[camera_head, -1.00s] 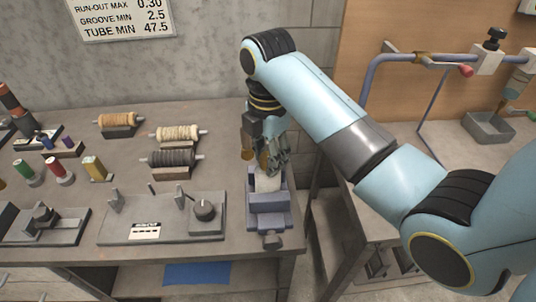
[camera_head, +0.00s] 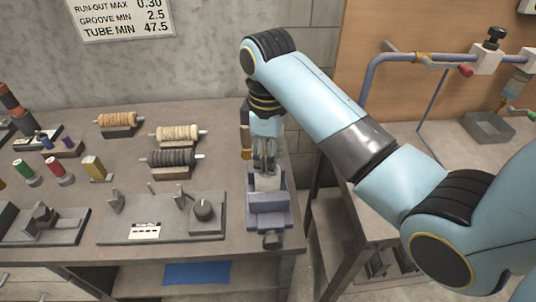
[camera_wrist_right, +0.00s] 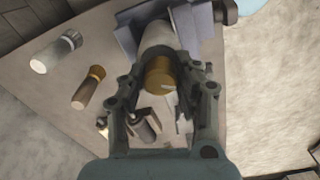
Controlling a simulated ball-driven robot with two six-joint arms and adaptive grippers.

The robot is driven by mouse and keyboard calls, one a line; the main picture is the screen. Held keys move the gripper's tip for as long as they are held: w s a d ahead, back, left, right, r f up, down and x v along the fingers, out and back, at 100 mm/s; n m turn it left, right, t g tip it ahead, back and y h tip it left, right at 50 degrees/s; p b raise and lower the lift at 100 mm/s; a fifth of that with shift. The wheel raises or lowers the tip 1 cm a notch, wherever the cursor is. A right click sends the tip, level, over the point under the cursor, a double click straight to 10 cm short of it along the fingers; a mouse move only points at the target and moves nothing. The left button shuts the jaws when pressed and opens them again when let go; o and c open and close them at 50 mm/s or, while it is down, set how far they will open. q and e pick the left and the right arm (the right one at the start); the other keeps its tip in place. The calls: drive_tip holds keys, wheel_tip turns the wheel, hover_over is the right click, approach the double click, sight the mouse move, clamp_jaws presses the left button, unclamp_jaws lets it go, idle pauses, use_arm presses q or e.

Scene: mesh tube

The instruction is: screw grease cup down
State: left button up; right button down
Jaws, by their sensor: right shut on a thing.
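The brass-coloured grease cup (camera_wrist_right: 160,76) sits between my right gripper's fingertips in the right wrist view. It is on the end of a pale rounded body (camera_wrist_right: 159,38). My right gripper (camera_head: 267,166) points down over this body and is shut on the cup. In the head view the fingers hide the cup, and the pale body (camera_head: 267,183) shows just below them. A blue-grey vise (camera_head: 268,204) on the bench holds the pale body between its jaws. How deep the cup sits on its thread cannot be told. My left gripper is not in view.
Left of the vise are a grey fixture plate with a knob (camera_head: 203,211) and several wound spools, including a dark one (camera_head: 172,158). The bench's right edge is close to the vise. A second bench with a blue pipe and a grey tray (camera_head: 488,127) stands at right.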

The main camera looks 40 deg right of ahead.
drive_tip(key=m, duration=0.5)
drive_tip(key=shift+m, duration=0.3)
drive_tip(key=m, duration=1.1)
drive_tip(key=shift+w, duration=0.1)
drive_tip(key=m, duration=1)
drive_tip(key=shift+m, duration=0.4)
drive_tip(key=m, duration=1)
drive_tip(key=shift+m, duration=2.6)
